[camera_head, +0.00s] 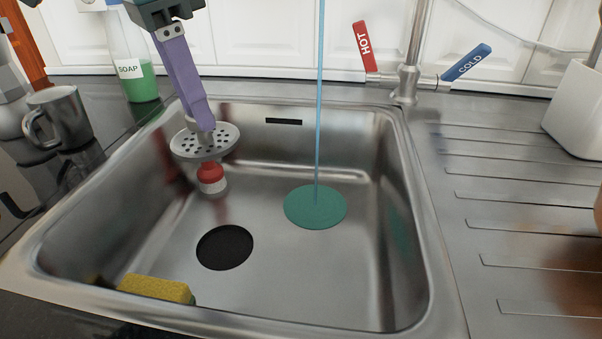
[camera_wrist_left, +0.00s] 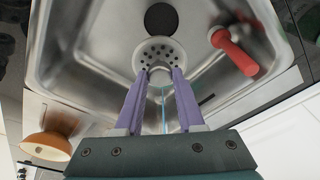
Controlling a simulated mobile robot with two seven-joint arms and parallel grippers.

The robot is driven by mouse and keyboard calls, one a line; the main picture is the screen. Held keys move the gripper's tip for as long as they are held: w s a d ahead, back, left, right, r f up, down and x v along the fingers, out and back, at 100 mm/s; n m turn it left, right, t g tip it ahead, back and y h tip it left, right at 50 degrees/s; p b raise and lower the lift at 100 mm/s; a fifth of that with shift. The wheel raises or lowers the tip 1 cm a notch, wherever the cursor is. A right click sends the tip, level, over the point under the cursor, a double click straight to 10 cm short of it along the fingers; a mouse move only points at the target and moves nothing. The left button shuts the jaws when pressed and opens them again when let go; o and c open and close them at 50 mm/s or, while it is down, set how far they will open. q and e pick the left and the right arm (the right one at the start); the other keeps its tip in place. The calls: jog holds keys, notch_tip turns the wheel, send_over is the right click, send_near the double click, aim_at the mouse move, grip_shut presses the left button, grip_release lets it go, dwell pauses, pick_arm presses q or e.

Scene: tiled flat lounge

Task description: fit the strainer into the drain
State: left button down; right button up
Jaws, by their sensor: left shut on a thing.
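The strainer (camera_head: 190,143) is a round metal disc with holes. My left gripper (camera_head: 205,128), with purple fingers, is shut on its middle and holds it over the left back part of the sink. The drain (camera_head: 225,247) is a dark round hole in the sink floor, nearer to me and below the strainer, apart from it. In the left wrist view the strainer (camera_wrist_left: 160,57) lies just past the fingertips (camera_wrist_left: 160,72), with the drain (camera_wrist_left: 161,18) above it in the picture. My right gripper is not in view.
A red-topped object (camera_head: 211,172) stands in the sink just below the strainer in view. A blue stream (camera_head: 319,100) falls onto a teal disc (camera_head: 315,210). A yellow sponge (camera_head: 157,289) lies by the front wall. A mug (camera_head: 62,118) and soap bottle (camera_head: 135,72) stand left.

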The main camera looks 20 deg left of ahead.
pick_arm(q)
jog(key=shift+a+f, duration=0.25)
jog(key=shift+a, duration=0.3)
jog(key=shift+r, duration=0.1)
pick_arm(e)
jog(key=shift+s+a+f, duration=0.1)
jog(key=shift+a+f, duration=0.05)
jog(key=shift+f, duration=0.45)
pick_arm(q)
notch_tip(320, 180, down, 16)
jog(key=b, duration=0.5)
jog(key=shift+f, duration=1.85)
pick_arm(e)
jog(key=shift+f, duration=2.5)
pick_arm(q)
jog(key=c, duration=0.5)
grip_release()
